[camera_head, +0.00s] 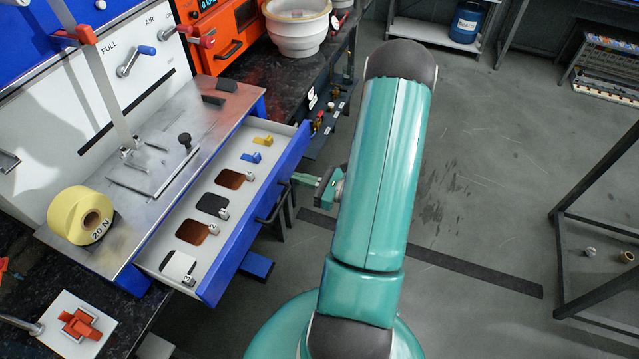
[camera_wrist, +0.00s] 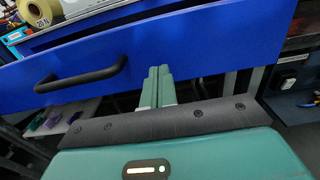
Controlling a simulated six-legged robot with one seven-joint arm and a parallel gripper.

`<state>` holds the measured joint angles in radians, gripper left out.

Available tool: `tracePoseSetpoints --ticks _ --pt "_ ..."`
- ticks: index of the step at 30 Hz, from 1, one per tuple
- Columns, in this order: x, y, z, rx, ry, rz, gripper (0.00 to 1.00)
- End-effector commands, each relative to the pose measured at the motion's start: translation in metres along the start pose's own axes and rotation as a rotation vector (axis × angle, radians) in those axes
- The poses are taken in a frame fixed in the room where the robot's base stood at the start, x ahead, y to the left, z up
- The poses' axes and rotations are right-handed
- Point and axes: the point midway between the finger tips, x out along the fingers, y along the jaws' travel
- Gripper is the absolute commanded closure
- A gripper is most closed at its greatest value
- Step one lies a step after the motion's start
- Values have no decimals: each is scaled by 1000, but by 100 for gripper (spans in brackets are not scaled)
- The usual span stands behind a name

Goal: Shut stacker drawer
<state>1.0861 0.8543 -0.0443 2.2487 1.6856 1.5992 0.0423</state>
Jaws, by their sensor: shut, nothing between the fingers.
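The stacker drawer (camera_head: 226,268) is pulled out from under the metal-topped bench, with its blue front facing the floor side. Its tray holds tinted and dark plates with small numbered tabs, and blue and yellow pieces. A black bar handle (camera_head: 273,203) is on the front; in the wrist view the handle (camera_wrist: 82,75) is left of my fingers. My gripper (camera_head: 300,180) is shut and empty, with its fingertips close to the drawer front. In the wrist view my gripper (camera_wrist: 158,75) points at the blue front, right of the handle; I cannot tell whether it touches.
A yellow roll marked 20 N (camera_head: 83,215) stands on the metal bench top (camera_head: 200,115). A white bowl (camera_head: 298,28) sits on the dark counter behind. A black metal frame (camera_head: 561,250) stands at the right. The grey floor between is mostly clear.

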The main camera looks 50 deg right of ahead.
Motion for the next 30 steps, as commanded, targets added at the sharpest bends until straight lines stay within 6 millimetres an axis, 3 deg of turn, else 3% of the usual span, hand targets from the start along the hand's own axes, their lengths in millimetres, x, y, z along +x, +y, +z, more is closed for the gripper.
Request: tracePoseSetpoints --ticks 5,20,26,30 --pt "13 0 0 -1 -1 0 100" --pt "19 0 0 -1 -1 2 100" --pt "44 1 0 -1 -2 4 100" --pt "73 1 0 0 -2 5 100"
